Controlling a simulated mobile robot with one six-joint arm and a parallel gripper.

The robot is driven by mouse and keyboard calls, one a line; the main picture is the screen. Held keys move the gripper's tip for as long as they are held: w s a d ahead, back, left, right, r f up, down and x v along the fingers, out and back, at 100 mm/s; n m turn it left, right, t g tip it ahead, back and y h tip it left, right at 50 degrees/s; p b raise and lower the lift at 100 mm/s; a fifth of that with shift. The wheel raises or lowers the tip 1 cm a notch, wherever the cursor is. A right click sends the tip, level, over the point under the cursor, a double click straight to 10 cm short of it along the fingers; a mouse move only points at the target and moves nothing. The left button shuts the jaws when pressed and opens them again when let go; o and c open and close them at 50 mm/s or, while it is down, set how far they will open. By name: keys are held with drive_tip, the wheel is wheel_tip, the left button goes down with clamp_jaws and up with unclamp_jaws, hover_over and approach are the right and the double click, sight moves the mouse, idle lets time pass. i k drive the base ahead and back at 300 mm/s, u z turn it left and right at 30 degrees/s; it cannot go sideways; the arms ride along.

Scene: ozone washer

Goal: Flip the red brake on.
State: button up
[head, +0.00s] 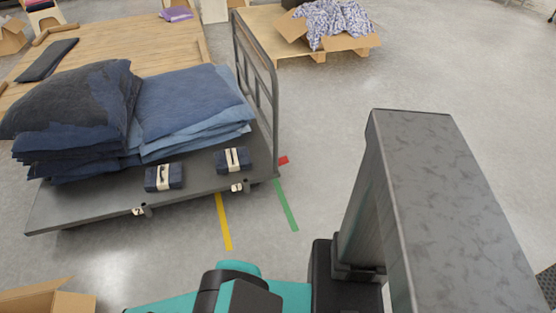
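A small red piece (284,160), which looks like the red brake, shows low beside the right-hand end of a dark flatbed cart (97,207). It is too small to tell its position. My arm's teal and black links show at the bottom of the head view, well in front of the cart. My gripper is not in view.
The cart carries stacked folded denim (188,103) and two small dark banded bundles (163,177). A metal handle frame (257,70) stands at its right end. Yellow (223,222) and green (286,206) strips mark the floor. Open floor lies right of the cart. A cardboard box (50,298) is front left.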

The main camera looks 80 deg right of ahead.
sight(283, 160)
drive_tip(key=u, duration=0.9)
drive_tip(key=k, duration=2.5)
drive_tip(key=z, duration=1.3)
